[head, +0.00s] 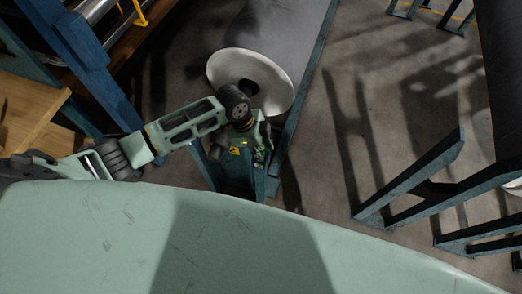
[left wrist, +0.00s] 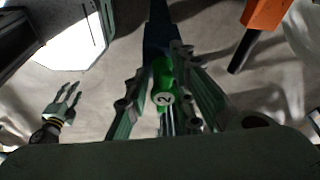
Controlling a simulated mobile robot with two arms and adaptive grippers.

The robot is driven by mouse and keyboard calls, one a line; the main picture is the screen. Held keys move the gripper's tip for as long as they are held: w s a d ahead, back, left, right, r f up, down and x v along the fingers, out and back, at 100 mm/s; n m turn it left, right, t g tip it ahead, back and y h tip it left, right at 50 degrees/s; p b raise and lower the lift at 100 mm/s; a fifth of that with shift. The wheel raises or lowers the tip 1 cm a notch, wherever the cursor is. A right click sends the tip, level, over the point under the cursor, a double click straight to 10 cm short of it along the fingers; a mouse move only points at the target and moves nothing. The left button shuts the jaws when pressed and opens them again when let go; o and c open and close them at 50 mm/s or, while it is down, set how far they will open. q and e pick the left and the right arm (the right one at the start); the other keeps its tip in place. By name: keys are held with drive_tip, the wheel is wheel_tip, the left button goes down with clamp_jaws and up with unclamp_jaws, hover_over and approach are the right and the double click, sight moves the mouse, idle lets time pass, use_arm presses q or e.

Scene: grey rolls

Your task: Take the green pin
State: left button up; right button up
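The green pin (left wrist: 163,78), with a pale end marked "2", stands between the two fingers of my left gripper (left wrist: 160,85) in the left wrist view. The fingers are spread on either side of it, and I see a narrow gap at the left finger. Contact on the right side is unclear. In the head view my left gripper (head: 258,152) points down beside the near end of a grey roll, and its fingertips are largely hidden. A pale forked shape (left wrist: 65,98) at the left of the wrist view may be my right gripper; its state is unclear.
The grey roll (head: 278,38) with its pale end disc lies just beyond the gripper on a blue stand (head: 305,95). Blue frames (head: 425,180) stand at right. Wooden boards (head: 28,105) are at left. An orange object (left wrist: 265,13) shows at the wrist view's top right. Concrete floor lies between the stands.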

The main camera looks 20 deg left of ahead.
use_arm(q)
clamp_jaws()
drive_tip(key=shift+r, duration=0.1)
